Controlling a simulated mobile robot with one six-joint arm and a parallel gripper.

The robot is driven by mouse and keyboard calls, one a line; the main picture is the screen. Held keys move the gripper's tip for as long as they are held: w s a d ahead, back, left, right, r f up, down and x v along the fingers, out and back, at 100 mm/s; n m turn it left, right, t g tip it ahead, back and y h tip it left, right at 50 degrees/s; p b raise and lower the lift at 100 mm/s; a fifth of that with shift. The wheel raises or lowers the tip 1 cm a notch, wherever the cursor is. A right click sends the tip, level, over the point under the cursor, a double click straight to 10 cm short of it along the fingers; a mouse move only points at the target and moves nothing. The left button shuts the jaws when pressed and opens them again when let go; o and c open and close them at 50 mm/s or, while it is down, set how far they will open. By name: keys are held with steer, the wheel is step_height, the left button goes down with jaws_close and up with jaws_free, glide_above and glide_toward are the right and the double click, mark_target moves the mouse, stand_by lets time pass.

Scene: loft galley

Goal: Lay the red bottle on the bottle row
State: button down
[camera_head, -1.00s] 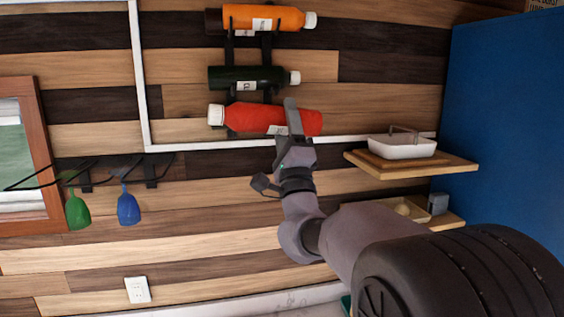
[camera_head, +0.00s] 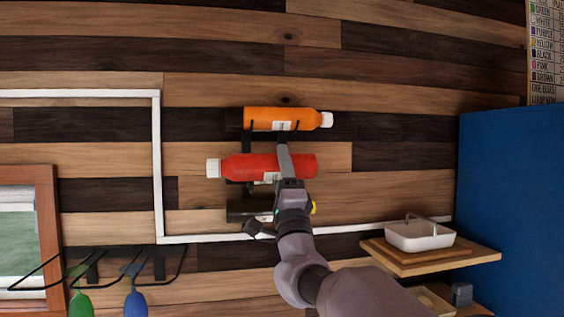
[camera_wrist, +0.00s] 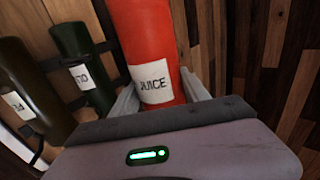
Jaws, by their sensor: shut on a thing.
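The red bottle (camera_head: 236,167), with a white cap at its left end and a JUICE label in the wrist view (camera_wrist: 153,82), lies roughly level across my gripper (camera_head: 283,158). My gripper's fingers (camera_wrist: 160,98) are shut on it, one on each side. The bottle row is a black wall rack (camera_head: 248,146). An orange bottle (camera_head: 270,118) lies in it above the red one. A dark bottle (camera_head: 240,209) with a yellow cap lies below, partly hidden by my wrist. A dark green bottle (camera_wrist: 83,68) shows in the wrist view, apart from the red bottle; the red bottle hides it in the head view.
A shelf (camera_head: 440,259) with a white basin (camera_head: 420,236) juts out at lower right, before a blue panel (camera_head: 515,200). The wall above the orange bottle is bare.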

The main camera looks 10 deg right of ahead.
steer(key=w+f+p, duration=0.3)
steer(key=w+p, duration=0.2)
steer(key=w, duration=0.6)
steer(key=shift+p, duration=0.35)
steer(key=shift+c, duration=2.3)
jaws_free()
steer(key=shift+s, duration=0.1)
steer(key=shift+f, duration=0.15)
